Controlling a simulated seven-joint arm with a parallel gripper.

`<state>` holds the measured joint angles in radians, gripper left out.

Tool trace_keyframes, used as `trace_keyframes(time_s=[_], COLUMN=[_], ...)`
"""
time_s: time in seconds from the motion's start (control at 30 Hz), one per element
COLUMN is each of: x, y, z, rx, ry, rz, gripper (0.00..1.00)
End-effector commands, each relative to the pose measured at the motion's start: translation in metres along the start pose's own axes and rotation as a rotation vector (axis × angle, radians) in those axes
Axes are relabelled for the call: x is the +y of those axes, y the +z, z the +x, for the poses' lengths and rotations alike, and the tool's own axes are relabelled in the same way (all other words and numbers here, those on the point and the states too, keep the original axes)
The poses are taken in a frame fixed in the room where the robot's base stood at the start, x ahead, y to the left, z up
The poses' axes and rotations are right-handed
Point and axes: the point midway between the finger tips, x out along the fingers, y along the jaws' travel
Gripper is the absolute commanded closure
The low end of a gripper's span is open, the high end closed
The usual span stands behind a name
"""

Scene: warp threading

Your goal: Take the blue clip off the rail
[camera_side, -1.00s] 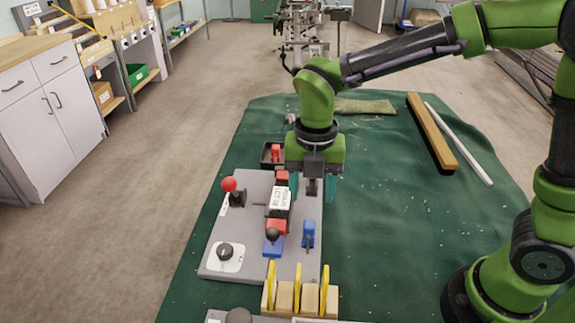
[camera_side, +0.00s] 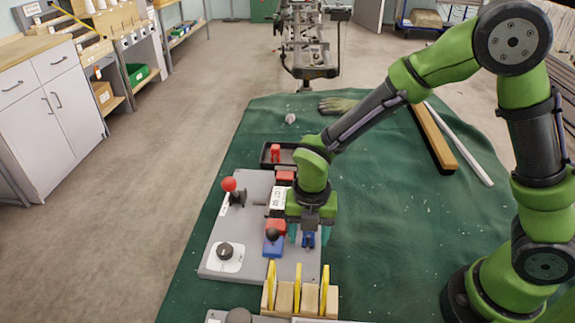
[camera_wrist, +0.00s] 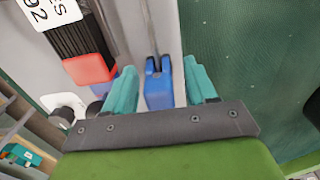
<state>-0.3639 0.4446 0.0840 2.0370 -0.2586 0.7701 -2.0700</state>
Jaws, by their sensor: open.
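The blue clip (camera_side: 308,241) sits on the right part of the grey board, partly hidden by my gripper in the side view. In the wrist view the blue clip (camera_wrist: 158,90) stands between my two teal fingers, with a gap on each side. A thin grey rail (camera_wrist: 149,32) runs up to the clip's dark forked top in that view. My gripper (camera_side: 309,237) is open, pointing down over the clip with one finger on either side. It also shows in the wrist view (camera_wrist: 160,86). Nothing is held.
Left of the clip are a red-and-blue block with a black knob (camera_side: 272,235) and a white label (camera_side: 278,197). A red ball lever (camera_side: 229,184) and a dial (camera_side: 225,251) stand farther left. Yellow pegs in wood (camera_side: 298,289) stand in front. A dark tray (camera_side: 265,161) lies behind.

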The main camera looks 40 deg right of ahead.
Motion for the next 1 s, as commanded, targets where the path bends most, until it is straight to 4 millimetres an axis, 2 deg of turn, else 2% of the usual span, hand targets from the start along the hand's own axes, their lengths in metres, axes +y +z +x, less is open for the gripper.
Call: trace_keyframes(time_s=[0.17,0.5,0.8,1.0], x=[0.0,0.0,0.0,0.001], y=[0.0,0.0,0.0,0.001], z=[0.0,-0.001,-0.003,-0.019], rx=[0.0,0.0,0.0,-0.002], ry=[0.0,0.001,0.002,0.004], rz=[0.0,0.0,0.0,0.0], gripper=[0.45,0.97,0.98,0.98])
